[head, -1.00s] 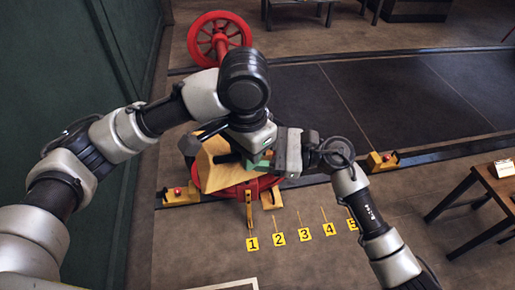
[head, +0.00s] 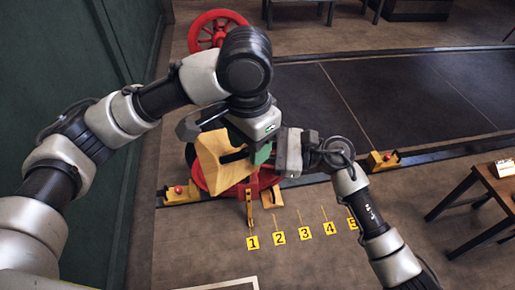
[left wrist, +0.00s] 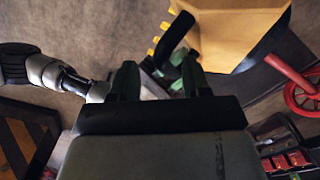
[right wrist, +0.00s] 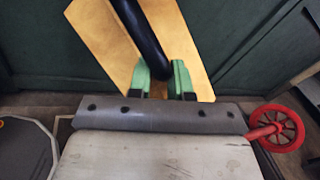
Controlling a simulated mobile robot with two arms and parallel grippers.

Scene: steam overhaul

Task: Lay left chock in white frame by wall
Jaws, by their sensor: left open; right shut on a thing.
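The chock is a yellow wedge (head: 214,165) with a black handle, held above the floor in the head view. My right gripper (right wrist: 158,82) is shut on its black handle (right wrist: 148,35), with green fingertips on either side of it. The yellow body (right wrist: 100,35) lies behind the fingers. My left gripper (left wrist: 157,78) is open and empty, close to the chock, which shows at the upper right of the left wrist view (left wrist: 235,30). In the head view, a corner of the white frame (head: 235,284) is on the floor at the bottom edge; the rest is cut off.
A green wall (head: 60,60) stands at the left. Red wheeled equipment (head: 268,180) is beneath the chock. Yellow blocks with red buttons (head: 182,193) sit along the rail. Numbered yellow floor markers (head: 278,236) lie in front. A wooden table (head: 490,185) stands right. Floor between markers and frame is clear.

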